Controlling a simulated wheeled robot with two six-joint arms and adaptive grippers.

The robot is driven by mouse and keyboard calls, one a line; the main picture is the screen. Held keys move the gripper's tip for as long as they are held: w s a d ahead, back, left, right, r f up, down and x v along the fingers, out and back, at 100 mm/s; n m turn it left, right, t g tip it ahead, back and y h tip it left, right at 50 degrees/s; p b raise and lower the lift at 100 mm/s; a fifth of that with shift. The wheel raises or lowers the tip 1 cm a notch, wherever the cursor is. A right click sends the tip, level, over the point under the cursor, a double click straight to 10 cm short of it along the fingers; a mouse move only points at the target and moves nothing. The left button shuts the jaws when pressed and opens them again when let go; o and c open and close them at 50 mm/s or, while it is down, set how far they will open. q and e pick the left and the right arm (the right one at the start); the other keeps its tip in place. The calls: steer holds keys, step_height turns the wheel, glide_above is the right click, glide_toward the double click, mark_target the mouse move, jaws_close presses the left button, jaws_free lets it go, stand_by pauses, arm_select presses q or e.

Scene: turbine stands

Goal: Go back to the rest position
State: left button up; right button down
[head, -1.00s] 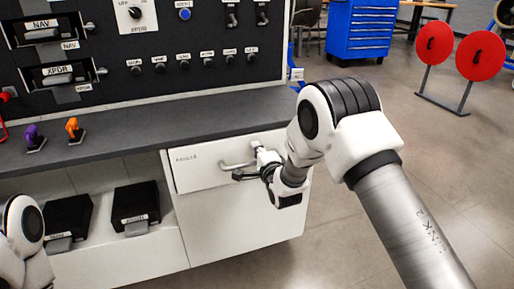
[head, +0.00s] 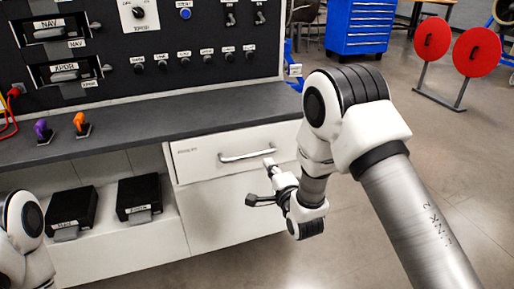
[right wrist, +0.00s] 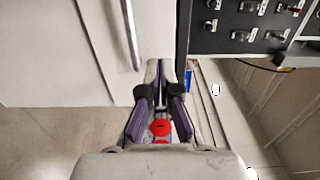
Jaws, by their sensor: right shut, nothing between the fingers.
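My right gripper (head: 268,180) is in front of the white cabinet, below and to the right of the drawer handle (head: 248,155), apart from it. It is shut and empty. In the right wrist view its fingers (right wrist: 166,72) point up the picture, and the handle (right wrist: 131,36) shows to their left. The white drawer (head: 205,158) sits under the grey worktop and looks closed. My left gripper is not in view; only part of my left arm shows at the lower left of the head view.
The grey worktop (head: 200,124) carries a purple key-like piece (head: 42,131) and an orange one (head: 81,125). Two black boxes (head: 139,197) stand on the open shelf. A blue tool cabinet (head: 358,28) and red discs on a stand (head: 477,51) are behind. Floor at right is clear.

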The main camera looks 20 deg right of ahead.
steer(key=s+d+f+n+g, duration=0.1)
steer(key=s+f+g, duration=0.3)
steer(key=s+f, duration=0.45)
steer(key=s+d+f+n+g, duration=0.1)
steer(key=s+f+g, duration=0.3)
steer(key=f, duration=0.8)
steer(key=s+f+n+g, duration=0.4)
steer(key=s+f, duration=0.3)
steer(key=s, duration=0.6)
steer(key=s+f+n+g, duration=0.2)
steer(key=s+n+g, duration=0.4)
steer(key=s+n, duration=0.6)
step_height(320, 180, up, 24)
steer(key=s+p, duration=0.2)
steer(key=p, duration=2.2)
steer(key=shift+r+m+h, duration=0.15)
steer(key=shift+m+h, duration=0.15)
steer(key=shift+m, duration=0.1)
